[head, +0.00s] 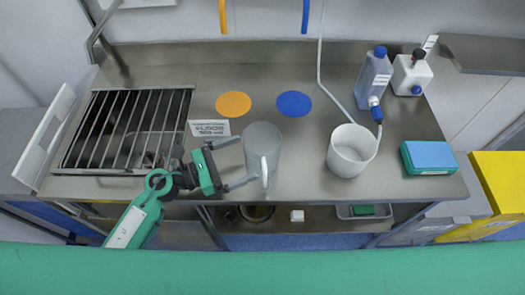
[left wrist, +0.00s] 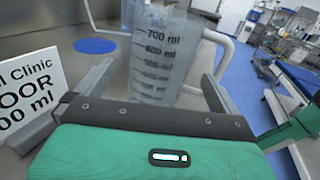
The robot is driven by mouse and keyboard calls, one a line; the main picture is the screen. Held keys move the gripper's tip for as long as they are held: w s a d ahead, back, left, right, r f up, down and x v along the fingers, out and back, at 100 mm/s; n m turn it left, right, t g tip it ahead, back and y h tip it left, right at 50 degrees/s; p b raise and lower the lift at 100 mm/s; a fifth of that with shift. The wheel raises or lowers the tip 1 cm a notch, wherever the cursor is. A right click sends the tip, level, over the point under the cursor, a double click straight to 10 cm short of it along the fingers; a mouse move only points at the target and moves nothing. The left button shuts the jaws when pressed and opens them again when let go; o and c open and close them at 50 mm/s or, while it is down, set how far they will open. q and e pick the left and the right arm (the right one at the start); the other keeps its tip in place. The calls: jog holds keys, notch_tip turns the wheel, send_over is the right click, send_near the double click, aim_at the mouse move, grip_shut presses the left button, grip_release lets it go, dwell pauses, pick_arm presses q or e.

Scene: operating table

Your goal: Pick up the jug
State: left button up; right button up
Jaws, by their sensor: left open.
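The jug (head: 262,141) is a grey translucent measuring jug standing upright on the steel table, with a white handle on its front side. In the left wrist view the jug (left wrist: 158,58) shows ml markings and stands between the fingers. My left gripper (head: 226,163) reaches in from the left and is open, with one finger on the far side and one on the near side of the jug. In the left wrist view the left gripper (left wrist: 150,82) has both fingers spread around the jug's body. I cannot tell whether they touch it. My right gripper is not in view.
A white container (head: 352,150) stands to the right, with a tube in it. Bottles (head: 374,75) stand behind it. A blue-topped green box (head: 429,157) is at the right edge. A sign (head: 209,128) stands by the gripper. A metal rack (head: 125,128) is left. Orange and blue discs (head: 294,104) lie behind.

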aim_at(248, 155)
pick_arm(q)
jog(key=shift+w+x, duration=0.2)
jog(key=shift+x, duration=0.8)
jog(key=shift+d+r+p, duration=0.15)
jog(key=shift+d+p, duration=0.25)
jog(key=shift+p, duration=0.15)
jog(key=p+x, duration=0.1)
jog(key=x, duration=0.2)
jog(key=shift+d+p, duration=0.25)
jog(key=shift+p, duration=0.1)
jog(key=shift+w+d, duration=0.2)
jog(key=shift+d, duration=0.25)
jog(key=c, duration=0.9)
jog(key=shift+c, duration=0.6)
